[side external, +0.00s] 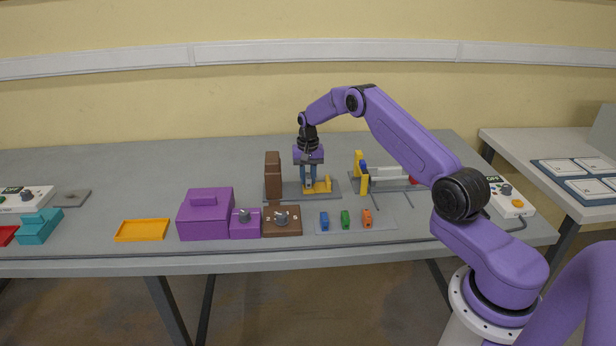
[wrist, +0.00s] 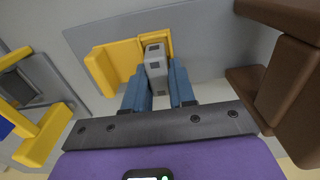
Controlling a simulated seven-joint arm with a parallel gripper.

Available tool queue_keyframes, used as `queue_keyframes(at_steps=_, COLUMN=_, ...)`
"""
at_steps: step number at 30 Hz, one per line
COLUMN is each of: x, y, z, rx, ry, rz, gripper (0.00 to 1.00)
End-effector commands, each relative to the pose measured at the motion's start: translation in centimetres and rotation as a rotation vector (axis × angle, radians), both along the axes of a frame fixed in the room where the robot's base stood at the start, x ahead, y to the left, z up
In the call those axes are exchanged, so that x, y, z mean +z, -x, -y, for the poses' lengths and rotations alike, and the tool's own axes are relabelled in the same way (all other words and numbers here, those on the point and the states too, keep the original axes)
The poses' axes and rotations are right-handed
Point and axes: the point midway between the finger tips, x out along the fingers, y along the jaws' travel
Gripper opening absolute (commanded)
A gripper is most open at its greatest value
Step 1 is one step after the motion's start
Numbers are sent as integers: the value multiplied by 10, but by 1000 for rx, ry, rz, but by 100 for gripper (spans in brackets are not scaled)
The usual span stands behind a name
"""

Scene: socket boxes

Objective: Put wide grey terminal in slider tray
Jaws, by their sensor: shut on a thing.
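The wide grey terminal (wrist: 155,67) is a small grey block with dark square openings, seen between my fingers in the wrist view. My gripper (wrist: 157,88) is shut on it, with one blue finger on each side. The yellow holder (wrist: 120,63), which looks like the slider tray, is right around or behind the terminal's far end. I cannot tell whether the terminal is seated in it or touching. In the side view my gripper (side external: 308,184) points down just beside the yellow holder (side external: 322,187) on a grey base plate (side external: 290,194); the terminal is hidden there.
A brown tower (side external: 273,175) stands close to my gripper on the same plate. A yellow stand (side external: 361,172) is to the right. In front are a purple box (side external: 205,218), a brown box (side external: 283,226), and a mat (side external: 384,222) with blue, green and orange pieces. An orange tray (side external: 142,230) lies left.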

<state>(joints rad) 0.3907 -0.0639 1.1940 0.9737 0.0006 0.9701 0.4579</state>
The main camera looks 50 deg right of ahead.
Motion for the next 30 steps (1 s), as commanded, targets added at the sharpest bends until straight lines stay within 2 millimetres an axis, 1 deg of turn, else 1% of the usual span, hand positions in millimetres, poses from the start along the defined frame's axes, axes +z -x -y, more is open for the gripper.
queue_keyframes(at_steps=1, x=-8, y=3, z=2, rx=-2, ry=-1, rz=-6, gripper=0)
queue_keyframes(at_steps=30, x=-15, y=7, z=5, rx=-3, ry=1, rz=-10, gripper=0)
